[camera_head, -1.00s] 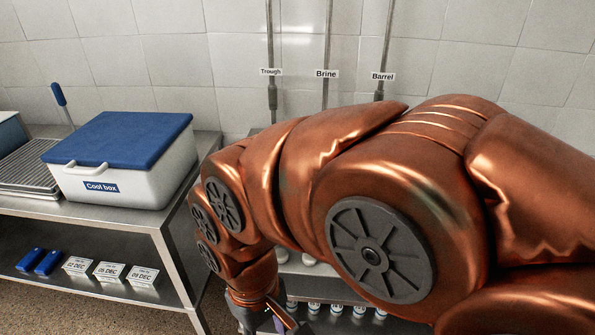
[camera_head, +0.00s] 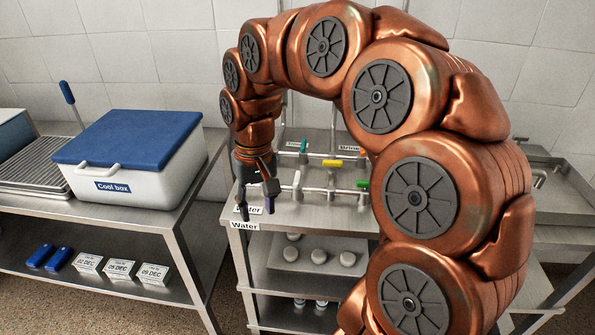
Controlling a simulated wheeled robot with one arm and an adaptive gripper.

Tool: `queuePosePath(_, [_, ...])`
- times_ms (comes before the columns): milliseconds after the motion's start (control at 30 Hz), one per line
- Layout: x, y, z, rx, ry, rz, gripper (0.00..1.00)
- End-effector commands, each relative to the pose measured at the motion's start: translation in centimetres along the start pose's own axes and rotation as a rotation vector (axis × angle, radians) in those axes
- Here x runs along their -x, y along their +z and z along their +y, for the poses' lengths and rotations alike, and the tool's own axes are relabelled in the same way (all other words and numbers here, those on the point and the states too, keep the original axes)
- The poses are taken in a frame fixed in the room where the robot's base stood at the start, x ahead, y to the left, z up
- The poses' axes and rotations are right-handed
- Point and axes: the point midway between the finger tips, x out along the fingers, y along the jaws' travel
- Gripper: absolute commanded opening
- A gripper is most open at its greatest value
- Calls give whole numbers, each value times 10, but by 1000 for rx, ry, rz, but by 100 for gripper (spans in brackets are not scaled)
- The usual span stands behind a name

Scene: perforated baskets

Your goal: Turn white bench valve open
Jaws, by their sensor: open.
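The white valve handle (camera_head: 297,181) stands upright on the pipework on top of the steel bench (camera_head: 300,214). My gripper (camera_head: 258,203) points down just left of the white handle, near the bench's left front corner. Its dark fingers are apart with nothing between them, and it does not appear to touch the handle. How far the valve is turned is hard to tell.
Teal (camera_head: 303,146), yellow (camera_head: 332,163) and green (camera_head: 362,183) valve handles share the pipework. My arm arches over the bench and hides its right part. A cool box (camera_head: 130,160) stands on the left table; a sink (camera_head: 565,185) is at right.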

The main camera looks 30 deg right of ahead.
Motion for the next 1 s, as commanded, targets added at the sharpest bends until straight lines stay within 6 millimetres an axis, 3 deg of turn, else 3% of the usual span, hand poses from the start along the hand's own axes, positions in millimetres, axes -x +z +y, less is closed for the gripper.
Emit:
queuePosePath(200, [9, -74, 34, -139, -17, 28, 43])
queuePosePath(500, [1, -150, 112, -387, -3, 49, 43])
queuePosePath(733, [-11, -175, 165, -537, 26, 54, 43])
queuePosePath(1000, [-18, -180, 182, -584, 37, 54, 43])
